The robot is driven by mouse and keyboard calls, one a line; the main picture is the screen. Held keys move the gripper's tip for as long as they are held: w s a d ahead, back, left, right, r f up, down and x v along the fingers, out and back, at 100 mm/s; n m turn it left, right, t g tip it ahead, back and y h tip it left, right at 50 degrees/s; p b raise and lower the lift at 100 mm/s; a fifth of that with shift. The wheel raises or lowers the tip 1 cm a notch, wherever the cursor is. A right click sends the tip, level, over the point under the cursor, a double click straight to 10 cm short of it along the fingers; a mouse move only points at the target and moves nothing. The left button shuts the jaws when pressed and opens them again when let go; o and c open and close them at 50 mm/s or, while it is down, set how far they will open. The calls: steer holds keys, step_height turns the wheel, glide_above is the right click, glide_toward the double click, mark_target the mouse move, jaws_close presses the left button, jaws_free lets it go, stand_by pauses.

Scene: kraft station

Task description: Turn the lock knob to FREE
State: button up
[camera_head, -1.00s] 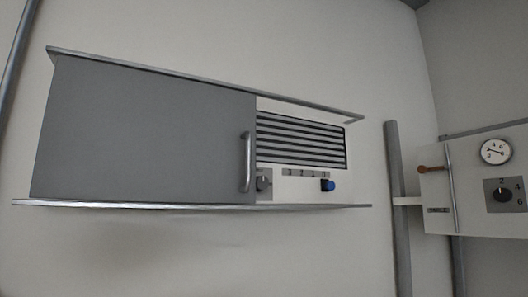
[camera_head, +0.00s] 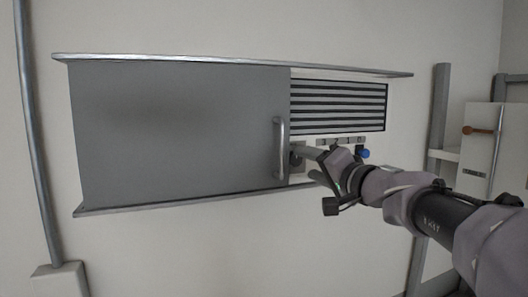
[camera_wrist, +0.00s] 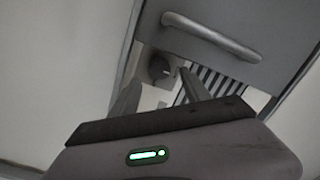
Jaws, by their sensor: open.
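A small dark grey knob (camera_wrist: 158,68) sits on a grey plate just beside the handle (camera_wrist: 212,36) of the grey sliding cover (camera_head: 180,130); it is likely the lock knob. In the head view the knob (camera_head: 296,160) is partly hidden by my gripper. No FREE label can be read. My gripper (camera_head: 308,164) reaches in from the right. In the wrist view its two fingers (camera_wrist: 163,90) are apart, with the knob beyond their tips and between them. I cannot tell whether a fingertip touches it. The knob's pointing direction is unclear.
The bar handle (camera_head: 280,148) stands out close to my fingers. A slatted vent (camera_head: 338,106) is above, and a blue knob (camera_head: 364,154) is to the right, close to my arm. Metal rails (camera_head: 230,59) edge the unit. A panel with an orange lever (camera_head: 478,130) is far right.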

mark_target(298, 160)
steer(key=p+x, duration=0.1)
steer(key=x, duration=0.3)
steer(key=shift+w, duration=0.1)
steer(key=shift+a, duration=0.1)
jaws_close()
